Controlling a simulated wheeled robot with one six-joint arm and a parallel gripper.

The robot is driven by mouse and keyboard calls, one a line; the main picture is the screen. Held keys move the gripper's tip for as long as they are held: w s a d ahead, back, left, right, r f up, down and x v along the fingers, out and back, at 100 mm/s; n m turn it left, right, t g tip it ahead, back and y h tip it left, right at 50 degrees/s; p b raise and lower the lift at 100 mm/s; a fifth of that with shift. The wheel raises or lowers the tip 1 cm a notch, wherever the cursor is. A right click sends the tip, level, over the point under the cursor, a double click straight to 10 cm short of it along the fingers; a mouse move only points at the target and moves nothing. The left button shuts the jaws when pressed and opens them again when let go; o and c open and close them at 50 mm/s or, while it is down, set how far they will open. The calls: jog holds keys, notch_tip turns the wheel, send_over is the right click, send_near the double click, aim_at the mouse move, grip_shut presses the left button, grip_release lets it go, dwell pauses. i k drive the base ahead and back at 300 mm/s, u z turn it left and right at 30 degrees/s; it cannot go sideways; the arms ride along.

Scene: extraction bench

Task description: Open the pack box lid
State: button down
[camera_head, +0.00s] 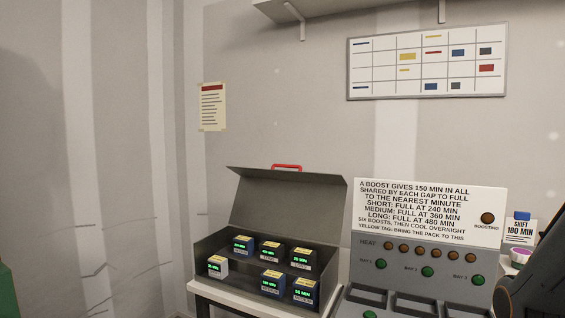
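The pack box (238,286) is a dark grey case on a white-topped stand, left of the boost panel. Its lid (283,204) stands open, tilted up and back toward the wall, with a red handle (287,167) at its top edge. Inside are several packs with green displays and yellow tops, among them a light grey one (216,267) at the front left and a blue one (272,283) in the front row. My gripper is not in view. A dark part at the lower right edge looks like my arm, well apart from the box.
The boost panel (423,255) with a printed sign, lamps and green buttons stands right of the box. A shift bottle (520,231) is at the far right. A shelf (340,9) and a wall chart (427,64) are above. The space left of the box looks clear.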

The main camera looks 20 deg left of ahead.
aim_at(299, 204)
jog(key=u, duration=1.95)
jog(key=i, duration=1.4)
jog(key=z, duration=2.1)
